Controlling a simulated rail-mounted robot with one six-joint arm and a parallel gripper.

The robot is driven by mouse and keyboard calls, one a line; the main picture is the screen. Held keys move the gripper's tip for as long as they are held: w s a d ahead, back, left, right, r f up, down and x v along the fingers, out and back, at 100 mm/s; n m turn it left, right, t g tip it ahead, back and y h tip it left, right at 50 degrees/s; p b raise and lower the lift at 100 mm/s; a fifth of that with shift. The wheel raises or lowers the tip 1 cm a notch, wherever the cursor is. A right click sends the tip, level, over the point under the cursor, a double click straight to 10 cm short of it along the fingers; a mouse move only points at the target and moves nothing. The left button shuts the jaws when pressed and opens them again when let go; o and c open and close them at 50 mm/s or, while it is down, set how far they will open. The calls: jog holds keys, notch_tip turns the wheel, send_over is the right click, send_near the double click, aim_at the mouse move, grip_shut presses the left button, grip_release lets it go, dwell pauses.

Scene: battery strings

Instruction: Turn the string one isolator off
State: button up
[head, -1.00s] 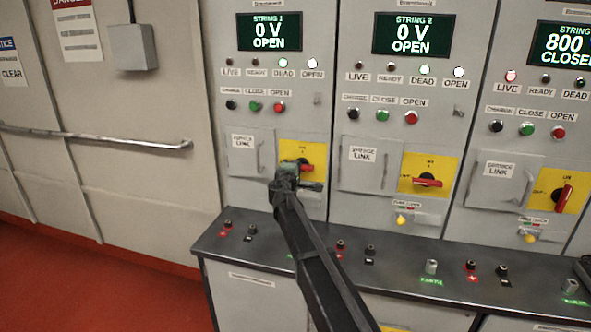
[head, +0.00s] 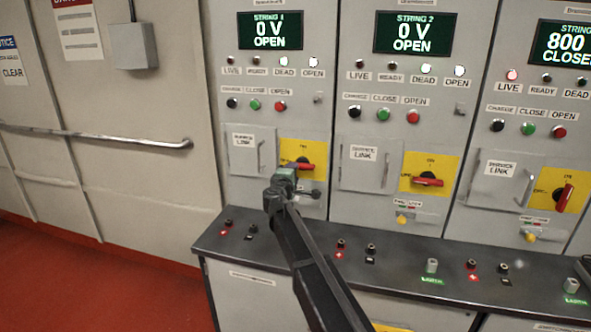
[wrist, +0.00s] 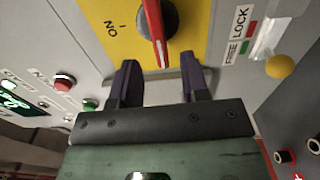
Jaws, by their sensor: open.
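The string one isolator is a red handle (head: 305,166) on a yellow plate (head: 290,150) under the STRING 1 display, which reads 0 V OPEN. The handle lies about horizontal in the head view. In the wrist view the red handle (wrist: 155,32) stands lengthwise, crosswise to the ON mark (wrist: 112,28) at its left. My gripper (wrist: 160,75) is open, its two dark fingertips on either side of the handle's near end. No contact shows, and I cannot tell the depth between them. In the head view my gripper (head: 304,188) is just below the handle, partly covering the plate.
A FREE/LOCK label (wrist: 238,35) and yellow knob (wrist: 279,66) sit beside the plate. The string two isolator (head: 427,180) is to the right, its handle horizontal. A dark ledge (head: 390,262) with several terminals runs below. A handrail (head: 100,136) is at left.

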jog(key=v, duration=0.6)
jog(key=shift+d, duration=0.15)
jog(key=s+d+f+m+g+y, duration=0.1)
jog(key=s+d+f+m+g, duration=0.4)
jog(key=s, duration=0.8)
jog(key=s+d+f+m+g+y, duration=0.2)
jog(key=s+d+f+m+g, duration=0.3)
jog(key=s+d, duration=0.4)
jog(key=s+d+f+m+g+y, duration=0.1)
jog(key=s+d+f+m+g, duration=0.4)
jog(key=s, duration=1.1)
notch_tip(320, 180, down, 2)
jog(key=d+g, duration=0.2)
jog(key=d, duration=0.1)
jog(key=shift+s, duration=0.3)
jog(key=shift+f, duration=0.1)
